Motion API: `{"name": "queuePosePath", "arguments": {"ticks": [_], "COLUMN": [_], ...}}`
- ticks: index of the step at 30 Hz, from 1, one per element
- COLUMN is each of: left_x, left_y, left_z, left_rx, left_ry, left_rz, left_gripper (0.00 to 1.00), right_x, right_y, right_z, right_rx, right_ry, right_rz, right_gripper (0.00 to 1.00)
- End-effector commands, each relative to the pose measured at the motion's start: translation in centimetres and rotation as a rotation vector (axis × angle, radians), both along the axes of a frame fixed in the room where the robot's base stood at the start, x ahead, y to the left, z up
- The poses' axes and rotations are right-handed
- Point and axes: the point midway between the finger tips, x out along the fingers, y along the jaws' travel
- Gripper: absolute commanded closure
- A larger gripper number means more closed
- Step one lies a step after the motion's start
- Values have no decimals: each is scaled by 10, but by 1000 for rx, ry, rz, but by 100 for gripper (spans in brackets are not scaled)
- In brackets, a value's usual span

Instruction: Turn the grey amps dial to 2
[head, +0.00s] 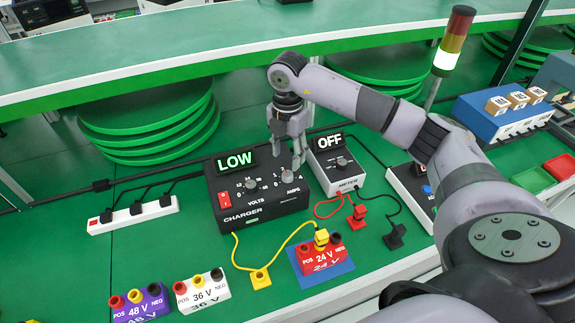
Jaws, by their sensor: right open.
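The black charger (240,208) stands on the green bench with a lit display (235,160) reading LOW. Its grey amps dial (288,177) is at the right of its top, above the word AMPS; its exact setting is too small to read. A second grey dial, the volts dial (250,184), sits left of it. My right gripper (287,160) points down, open, with its fingertips just above and behind the amps dial. I cannot tell whether they touch it. My left gripper is not in view.
A meter (340,177) showing OFF stands close to the charger's right. Yellow, red and black leads lie around. Battery blocks of 24 V (322,256), 36 V (203,294) and 48 V (141,305) stand in front. A power strip (133,215) lies left.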

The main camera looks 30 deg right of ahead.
Motion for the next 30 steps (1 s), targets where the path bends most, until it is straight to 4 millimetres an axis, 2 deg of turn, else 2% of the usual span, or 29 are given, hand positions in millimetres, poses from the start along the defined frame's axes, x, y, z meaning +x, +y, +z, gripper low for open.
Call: {"name": "queuePosePath", "arguments": {"ticks": [3, 9, 30], "left_x": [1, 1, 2], "left_y": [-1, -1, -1], "left_z": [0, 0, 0], "left_rx": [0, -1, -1], "left_ry": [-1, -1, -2], "left_rz": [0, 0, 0], "left_gripper": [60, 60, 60], "right_x": [1, 0, 0], "right_y": [0, 0, 0], "right_z": [25, 47, 51], "right_rx": [1, -1, 0], "right_ry": [-4, -1, 0], "right_rz": [0, -1, 0], "right_gripper": [54, 54, 54]}}
